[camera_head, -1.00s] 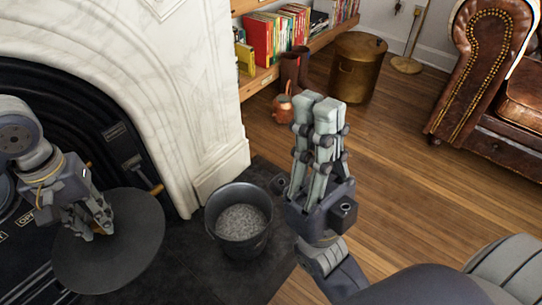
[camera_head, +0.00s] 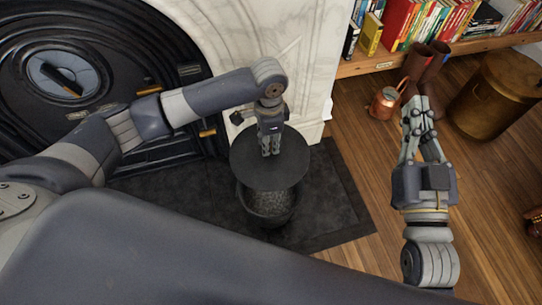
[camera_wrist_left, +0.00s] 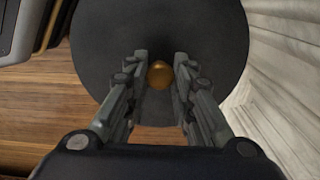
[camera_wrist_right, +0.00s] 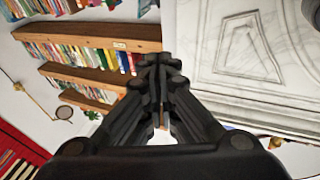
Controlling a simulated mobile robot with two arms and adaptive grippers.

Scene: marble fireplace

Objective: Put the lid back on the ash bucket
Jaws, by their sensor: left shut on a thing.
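The round dark grey lid (camera_head: 252,172) hangs from my left gripper (camera_head: 270,152), whose fingers are shut on its knob. The brass knob (camera_wrist_left: 160,74) shows between the fingers in the left wrist view. The ash bucket (camera_head: 268,217) stands on the dark hearth slab. In the head view the lid overlaps the far part of the bucket's mouth, and grey ash shows along the near side. The lid is off-centre toward the fireplace and appears above the rim; the exact gap is unclear. My right gripper (camera_head: 418,105) is shut and empty, its fingertips together, off to the right.
The black fireplace insert (camera_head: 30,110) and white marble surround (camera_head: 300,50) stand behind the bucket. A copper watering can (camera_head: 384,103), brown boots (camera_head: 428,62) and a brass bin (camera_head: 500,95) are at the right, below bookshelves. The near hearth slab (camera_head: 330,215) is clear.

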